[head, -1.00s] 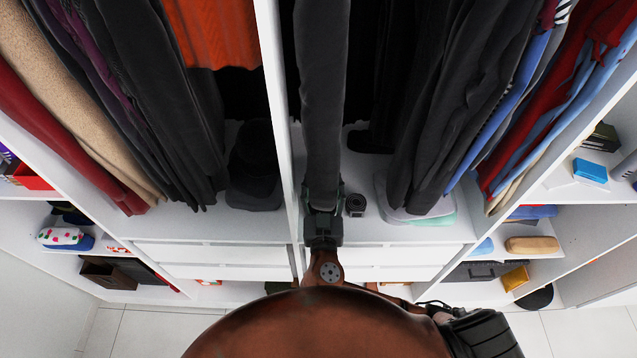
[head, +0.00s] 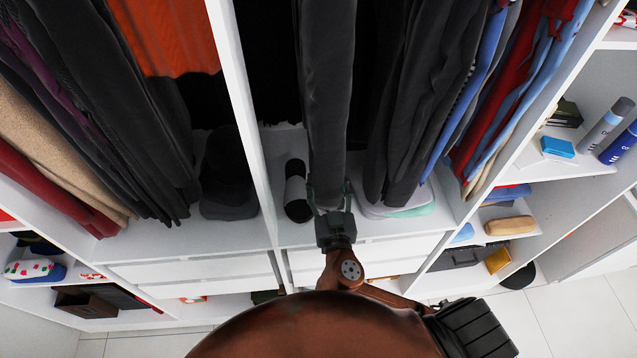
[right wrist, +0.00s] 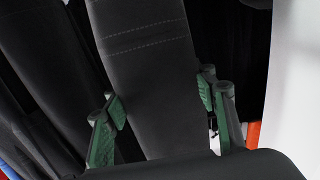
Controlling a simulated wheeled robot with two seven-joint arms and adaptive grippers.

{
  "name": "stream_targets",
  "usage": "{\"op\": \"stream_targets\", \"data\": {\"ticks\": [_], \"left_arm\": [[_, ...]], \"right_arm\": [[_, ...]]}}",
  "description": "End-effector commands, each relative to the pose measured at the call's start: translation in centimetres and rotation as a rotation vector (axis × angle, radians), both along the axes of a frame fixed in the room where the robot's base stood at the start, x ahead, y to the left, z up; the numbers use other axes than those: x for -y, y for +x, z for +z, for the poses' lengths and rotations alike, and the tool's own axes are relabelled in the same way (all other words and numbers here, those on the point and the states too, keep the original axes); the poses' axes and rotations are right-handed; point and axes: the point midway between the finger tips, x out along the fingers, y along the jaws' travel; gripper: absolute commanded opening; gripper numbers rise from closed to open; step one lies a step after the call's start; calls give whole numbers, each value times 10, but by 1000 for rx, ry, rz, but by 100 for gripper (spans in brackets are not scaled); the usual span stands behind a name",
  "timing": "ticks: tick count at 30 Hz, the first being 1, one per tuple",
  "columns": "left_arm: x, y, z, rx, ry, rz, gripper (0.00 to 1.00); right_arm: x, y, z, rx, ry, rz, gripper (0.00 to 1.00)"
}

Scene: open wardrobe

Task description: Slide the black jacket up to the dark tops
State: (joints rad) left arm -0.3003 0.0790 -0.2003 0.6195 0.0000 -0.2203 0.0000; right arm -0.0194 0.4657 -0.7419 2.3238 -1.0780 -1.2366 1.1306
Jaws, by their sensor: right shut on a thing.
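The black jacket (head: 326,95) hangs in the middle bay, a narrow dark strip edge-on to me. My right gripper (head: 328,194) is shut on its lower end. The hanging rail is out of view. My left gripper is not in view.
A white divider (head: 245,120) stands left of the jacket, with a free strip between. A dark roll with a pale band (head: 297,190) lies in that strip. Folded clothes (head: 405,208) lie under the dark tops. Blue and red clothes (head: 510,90) hang further right.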

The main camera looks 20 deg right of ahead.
Motion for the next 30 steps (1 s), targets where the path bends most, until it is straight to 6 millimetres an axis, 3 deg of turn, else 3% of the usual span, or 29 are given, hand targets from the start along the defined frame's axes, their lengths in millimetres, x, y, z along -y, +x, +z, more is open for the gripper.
{"op": "stream_targets", "data": {"ticks": [10, 21, 22, 30], "left_arm": [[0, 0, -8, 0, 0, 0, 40], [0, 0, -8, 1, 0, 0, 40], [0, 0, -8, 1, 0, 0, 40], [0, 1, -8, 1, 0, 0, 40]], "right_arm": [[25, -7, -1, 1, 5, -3, 0], [29, -8, 1, 2, 5, -2, 0], [29, -8, 1, 3, 4, -2, 54], [28, -8, 1, 2, 2, -1, 73]]}}
